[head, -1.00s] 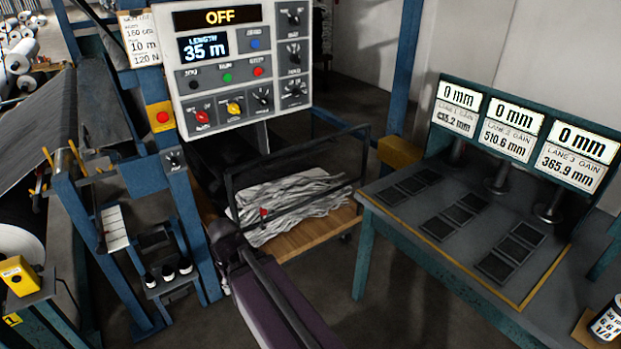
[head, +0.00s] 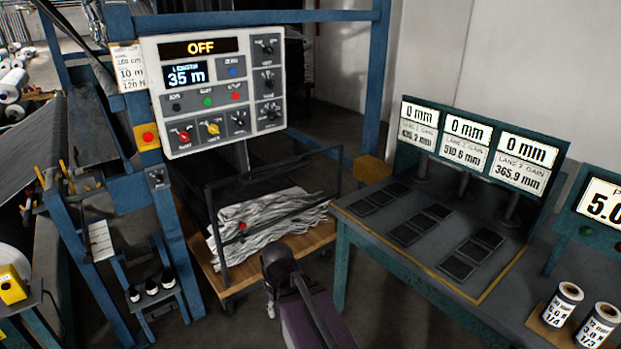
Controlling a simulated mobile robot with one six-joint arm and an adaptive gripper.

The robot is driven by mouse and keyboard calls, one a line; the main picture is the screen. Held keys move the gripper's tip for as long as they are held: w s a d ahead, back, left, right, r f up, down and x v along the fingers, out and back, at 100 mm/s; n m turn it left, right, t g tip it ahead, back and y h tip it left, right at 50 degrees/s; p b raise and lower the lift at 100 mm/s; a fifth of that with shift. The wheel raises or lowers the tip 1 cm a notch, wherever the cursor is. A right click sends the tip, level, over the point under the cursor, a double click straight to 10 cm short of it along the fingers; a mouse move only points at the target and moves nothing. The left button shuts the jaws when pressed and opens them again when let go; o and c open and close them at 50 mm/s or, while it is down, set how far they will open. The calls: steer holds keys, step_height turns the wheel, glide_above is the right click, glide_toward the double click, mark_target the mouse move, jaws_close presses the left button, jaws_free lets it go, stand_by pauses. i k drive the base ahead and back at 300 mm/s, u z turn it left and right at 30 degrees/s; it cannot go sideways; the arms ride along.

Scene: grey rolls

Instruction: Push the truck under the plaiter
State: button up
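The truck (head: 302,244) is a low cart with a wooden deck, small wheels and a dark rail frame. Its deck carries a heap of grey folded cloth (head: 275,215). It stands below and partly right of the control panel, by a blue post frame (head: 178,225) that seems to belong to the plaiter; the plaiter's folding parts cannot be made out. My arm reaches up from the bottom centre. My gripper (head: 270,298) shows small and dark at the truck's front edge; whether it touches cannot be told, nor whether its fingers are open.
The control panel (head: 215,90) reads OFF and 35 m. A teal gauge table (head: 343,265) stands close on the right, with labelled cans (head: 562,305) at its far right. A stand with small black knobs (head: 150,290) is at left. Dark floor shows between truck and table.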

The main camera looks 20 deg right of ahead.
mark_target(211, 197)
steer(key=z, duration=0.25)
steer(key=k, duration=0.75)
steer(key=z, duration=0.5)
steer(key=i, duration=1.6)
steer(key=u, duration=0.6)
